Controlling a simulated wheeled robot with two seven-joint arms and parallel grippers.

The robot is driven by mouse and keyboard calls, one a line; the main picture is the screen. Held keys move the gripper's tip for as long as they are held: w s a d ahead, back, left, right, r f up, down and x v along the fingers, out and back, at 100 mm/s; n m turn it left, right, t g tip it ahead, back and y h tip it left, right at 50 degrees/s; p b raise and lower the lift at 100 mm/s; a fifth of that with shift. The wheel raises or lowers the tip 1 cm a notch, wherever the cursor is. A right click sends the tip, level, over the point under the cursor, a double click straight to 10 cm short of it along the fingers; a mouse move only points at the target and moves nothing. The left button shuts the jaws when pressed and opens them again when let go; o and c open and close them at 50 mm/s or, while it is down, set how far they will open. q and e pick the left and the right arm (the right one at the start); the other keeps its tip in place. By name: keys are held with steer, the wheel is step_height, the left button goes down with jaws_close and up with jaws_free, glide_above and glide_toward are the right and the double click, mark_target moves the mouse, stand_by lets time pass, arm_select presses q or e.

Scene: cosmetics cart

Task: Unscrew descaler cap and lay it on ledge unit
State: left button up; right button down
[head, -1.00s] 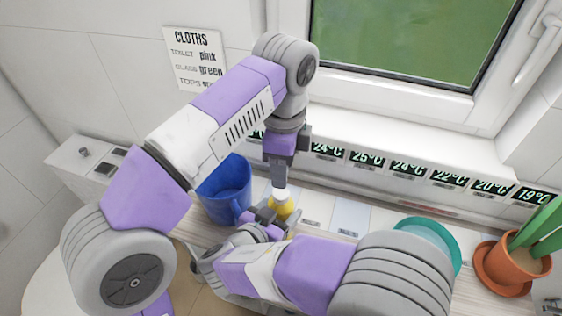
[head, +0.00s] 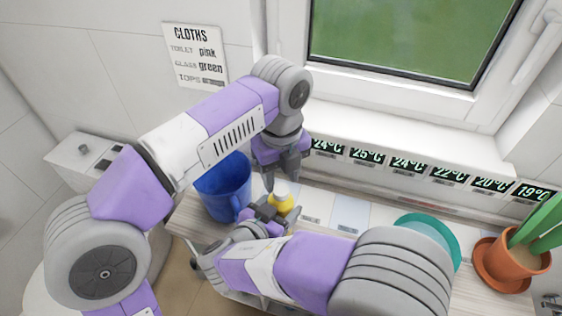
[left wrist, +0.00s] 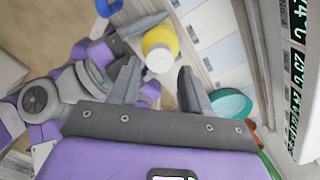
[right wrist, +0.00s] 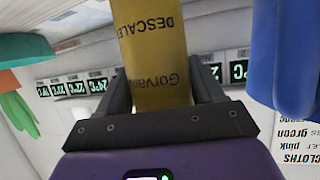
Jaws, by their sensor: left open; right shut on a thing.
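The yellow descaler bottle (head: 282,206) stands with its white cap (head: 281,188) on top. My right gripper (right wrist: 160,82) is shut on the bottle's body, with the "DESCALER" lettering showing above the fingers. My left gripper (head: 282,176) is open just above the cap. In the left wrist view the cap (left wrist: 159,61) shows between the spread fingers, and both fingers are apart from it. A white ledge (head: 420,158) with temperature displays runs under the window; I cannot tell if this is the ledge unit.
A blue jug (head: 222,190) stands close to the left of the bottle. A teal bowl (head: 455,250) and a potted plant in a terracotta pot (head: 520,262) stand to the right. Pale labelled panels (head: 350,215) lie between the bottle and the bowl, with nothing standing on them.

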mark_target(281, 189)
arm_select(q)
steer(key=shift+f, duration=1.8)
